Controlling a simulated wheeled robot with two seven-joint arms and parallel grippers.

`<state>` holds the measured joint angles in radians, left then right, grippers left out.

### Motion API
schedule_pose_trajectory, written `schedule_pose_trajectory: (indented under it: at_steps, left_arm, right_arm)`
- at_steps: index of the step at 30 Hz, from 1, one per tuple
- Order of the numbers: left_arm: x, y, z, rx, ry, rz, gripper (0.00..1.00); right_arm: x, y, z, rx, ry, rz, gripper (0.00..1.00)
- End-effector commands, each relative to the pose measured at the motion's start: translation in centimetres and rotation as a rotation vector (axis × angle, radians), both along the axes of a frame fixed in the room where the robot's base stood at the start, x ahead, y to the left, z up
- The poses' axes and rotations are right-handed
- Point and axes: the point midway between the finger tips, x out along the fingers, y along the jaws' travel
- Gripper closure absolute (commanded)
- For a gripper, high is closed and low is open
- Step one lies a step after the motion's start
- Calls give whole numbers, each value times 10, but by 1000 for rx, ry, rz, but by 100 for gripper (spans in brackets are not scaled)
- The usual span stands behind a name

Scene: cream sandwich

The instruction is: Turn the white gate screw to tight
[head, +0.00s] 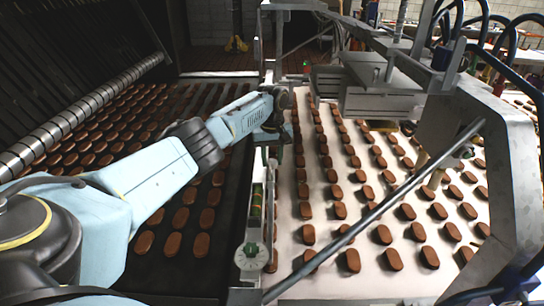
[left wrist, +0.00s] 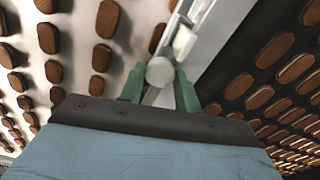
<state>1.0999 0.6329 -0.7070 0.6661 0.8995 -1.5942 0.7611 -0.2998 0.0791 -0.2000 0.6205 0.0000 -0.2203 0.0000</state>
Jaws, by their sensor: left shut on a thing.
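The white gate screw (left wrist: 160,71) shows in the left wrist view as a round pale knob on the grey-white rail between two conveyors. The green fingers of my left gripper (left wrist: 159,84) stand on either side of the knob and are shut on it. In the head view my left arm reaches in from the left, and my left gripper (head: 272,143) points down at the rail. I cannot make out the held screw there. My right gripper is not in view.
Brown oval biscuits lie in rows on the dark conveyor (head: 158,285) at left and the pale conveyor (head: 330,279) at right. A white dial (head: 249,256) sits on the near rail. A metal frame (head: 500,150) and diagonal rod (head: 384,206) stand at right.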

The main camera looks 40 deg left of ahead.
Motion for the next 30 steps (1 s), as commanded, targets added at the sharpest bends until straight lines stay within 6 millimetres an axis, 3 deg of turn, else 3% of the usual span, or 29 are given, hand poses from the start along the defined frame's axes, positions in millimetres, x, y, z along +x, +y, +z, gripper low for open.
schedule_pose_trajectory:
  at_steps: [12, 30]
  left_arm:
    - [0, -1, 2, -2, 2, -338, 90]
    - [0, 0, 1, -1, -1, -847, 90]
  right_arm:
    - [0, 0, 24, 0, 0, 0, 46]
    - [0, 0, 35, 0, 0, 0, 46]
